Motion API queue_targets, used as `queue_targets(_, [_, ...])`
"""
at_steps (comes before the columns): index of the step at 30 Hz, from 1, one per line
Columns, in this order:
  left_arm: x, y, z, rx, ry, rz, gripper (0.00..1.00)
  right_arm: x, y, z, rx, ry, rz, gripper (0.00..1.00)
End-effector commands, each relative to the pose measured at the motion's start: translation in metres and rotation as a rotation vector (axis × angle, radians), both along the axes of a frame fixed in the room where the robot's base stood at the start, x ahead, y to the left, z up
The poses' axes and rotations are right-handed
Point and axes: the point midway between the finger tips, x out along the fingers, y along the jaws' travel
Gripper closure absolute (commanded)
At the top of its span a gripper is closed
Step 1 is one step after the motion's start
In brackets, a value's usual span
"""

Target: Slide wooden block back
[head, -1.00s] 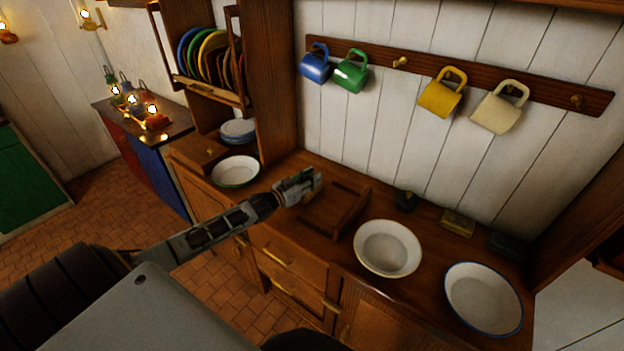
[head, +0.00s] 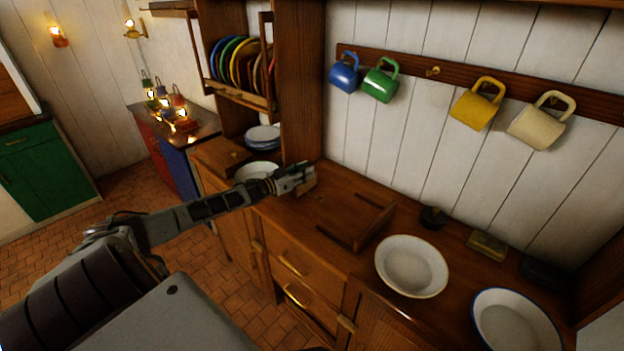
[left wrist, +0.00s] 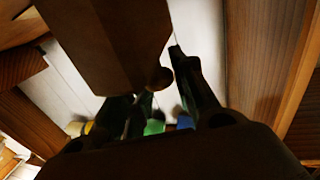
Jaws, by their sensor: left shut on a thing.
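My left gripper (head: 303,180) is over the back left of the counter, by the tall cabinet side. It is shut on the wooden block (left wrist: 108,38), a brown piece with a small round knob (left wrist: 159,77). In the left wrist view the knob lies by the dark fingers, and the block fills the upper middle. In the head view only a little of the block shows beside the fingers. I cannot tell whether it touches the counter. My right gripper is not in view.
A cream bowl (head: 411,265) and a blue-rimmed bowl (head: 515,322) stand to the right on the counter (head: 318,212). Another bowl (head: 257,169) is partly behind my left arm. Several mugs hang on the wall rack (head: 410,68). The counter between gripper and rails is clear.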

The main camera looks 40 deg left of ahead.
Motion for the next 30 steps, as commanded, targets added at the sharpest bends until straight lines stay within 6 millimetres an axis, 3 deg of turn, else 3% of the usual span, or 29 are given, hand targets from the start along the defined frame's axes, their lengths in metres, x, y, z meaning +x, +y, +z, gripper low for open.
queue_targets(14, [0.001, 0.011, 0.0019, 0.002, -0.001, 0.005, 1.0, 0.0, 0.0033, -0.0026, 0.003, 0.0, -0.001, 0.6])
queue_targets(15, [0.0011, 0.0112, 0.002, 0.002, -0.001, 0.005, 0.72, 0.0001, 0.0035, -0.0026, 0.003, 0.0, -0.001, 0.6])
queue_targets(20, [0.0011, 0.0108, 0.0019, 0.002, -0.002, 0.004, 0.52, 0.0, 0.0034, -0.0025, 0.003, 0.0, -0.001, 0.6])
queue_targets(30, [0.0005, 0.0085, 0.0005, 0.0, 0.0, 0.001, 0.51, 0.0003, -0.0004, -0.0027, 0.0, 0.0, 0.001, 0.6])
